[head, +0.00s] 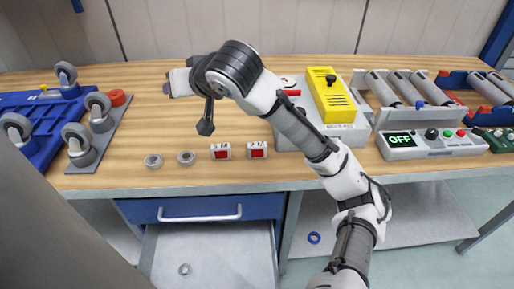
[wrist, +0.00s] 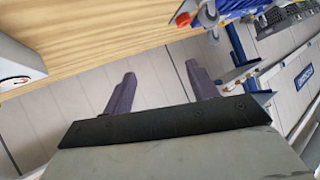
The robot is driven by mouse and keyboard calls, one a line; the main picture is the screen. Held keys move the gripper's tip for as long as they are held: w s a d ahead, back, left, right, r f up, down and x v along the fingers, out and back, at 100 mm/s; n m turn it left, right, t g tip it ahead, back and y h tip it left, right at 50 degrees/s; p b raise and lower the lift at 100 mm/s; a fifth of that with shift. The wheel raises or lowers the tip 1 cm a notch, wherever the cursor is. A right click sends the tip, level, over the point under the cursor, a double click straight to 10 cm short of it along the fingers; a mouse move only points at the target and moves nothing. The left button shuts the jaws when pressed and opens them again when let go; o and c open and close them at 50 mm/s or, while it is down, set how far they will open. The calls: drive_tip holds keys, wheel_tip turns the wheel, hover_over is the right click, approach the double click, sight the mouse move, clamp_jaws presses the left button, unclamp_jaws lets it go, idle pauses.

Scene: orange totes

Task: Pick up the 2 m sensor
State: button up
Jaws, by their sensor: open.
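Each has a small dark label on top that is too small to read, so I cannot tell which is the 2 m sensor. My gripper (wrist: 160,78) is open in the wrist view, its two purple fingers apart with nothing between them. In the head view it is above the table, up and left of the boxes. Neither box shows clearly in the wrist view.
Two grey rings (head: 186,157) lie left of the boxes. A grey and yellow device (head: 334,97) stands right, beside a roller unit with an OFF panel (head: 400,141). Caster wheels and a blue pallet (head: 40,115) are left. An open drawer (head: 208,250) sits below.

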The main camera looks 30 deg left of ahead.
drive_tip(key=w+d+f+m+h, duration=0.3)
drive_tip(key=w+d+f+h, duration=0.15)
drive_tip(key=d, duration=0.25)
drive_tip(key=m+h, duration=0.1)
drive_tip(key=h, duration=0.3)
approach(257, 145)
drive_tip(key=x, duration=0.3)
drive_tip(key=b+x, duration=0.1)
drive_tip(key=shift+w+a+f, duration=0.15)
drive_tip(key=shift+a+f, duration=0.15)
drive_tip(key=shift+a, duration=0.15)
drive_tip(key=shift+d+x, duration=0.2)
drive_tip(key=shift+x, duration=1.3)
drive_tip(key=shift+d+x, duration=0.2)
drive_tip(key=shift+x, duration=1.3)
drive_tip(key=c, duration=0.8)
drive_tip(key=shift+o, duration=0.2)
